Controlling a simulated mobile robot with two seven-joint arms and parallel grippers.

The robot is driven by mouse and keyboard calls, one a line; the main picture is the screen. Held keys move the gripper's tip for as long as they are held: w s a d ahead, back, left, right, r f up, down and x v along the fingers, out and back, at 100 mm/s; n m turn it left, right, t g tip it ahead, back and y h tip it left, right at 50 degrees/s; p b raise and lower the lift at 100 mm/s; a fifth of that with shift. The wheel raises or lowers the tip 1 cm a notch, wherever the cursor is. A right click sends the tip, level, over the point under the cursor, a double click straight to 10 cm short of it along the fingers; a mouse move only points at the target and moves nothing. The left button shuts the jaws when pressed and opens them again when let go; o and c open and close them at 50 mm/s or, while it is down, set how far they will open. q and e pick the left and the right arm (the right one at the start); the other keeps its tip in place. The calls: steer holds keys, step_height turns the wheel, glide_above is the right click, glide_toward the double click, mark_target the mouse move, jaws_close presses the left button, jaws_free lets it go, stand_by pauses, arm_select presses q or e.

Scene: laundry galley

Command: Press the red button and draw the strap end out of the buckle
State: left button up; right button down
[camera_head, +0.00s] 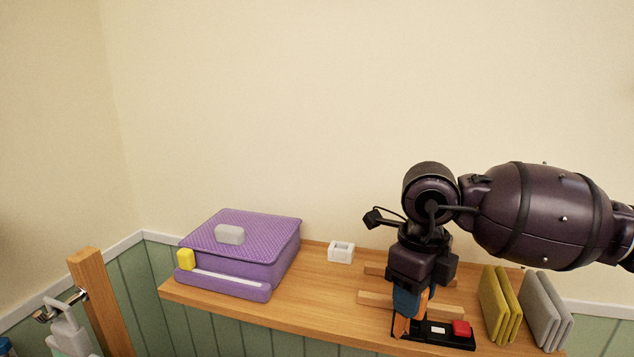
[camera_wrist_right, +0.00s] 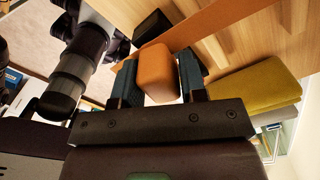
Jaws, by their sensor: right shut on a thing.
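The black buckle base (camera_head: 456,344) lies at the front of the wooden shelf, with a red button (camera_head: 461,327) on its right part and a small white patch beside it. My right gripper (camera_head: 410,303) points down at the left end of the base. Its fingers are shut on the orange strap end (camera_wrist_right: 155,72), which sits between the two blue-grey pads in the right wrist view. In the head view, part of the orange piece (camera_head: 400,325) shows below the fingers. Whether the strap end is still seated in the buckle is hidden. My left gripper is not seen.
The wooden shelf (camera_head: 312,297) bears a purple box (camera_head: 278,258) at left, a small white holder (camera_head: 341,252), and wooden strips behind my right gripper. Yellow (camera_head: 498,303) and grey (camera_head: 546,311) folded pieces stand right of the buckle. The shelf between box and gripper is largely clear.

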steer(key=shift+w+r, duration=0.2)
steer(key=shift+r, duration=0.45)
steer(key=shift+r+p, duration=0.45)
steer(key=shift+r, duration=0.5)
steer(key=shift+s+r, duration=0.2)
steer(key=shift+r, duration=0.4)
steer(key=shift+r+p, duration=0.55)
steer(key=shift+r, duration=0.55)
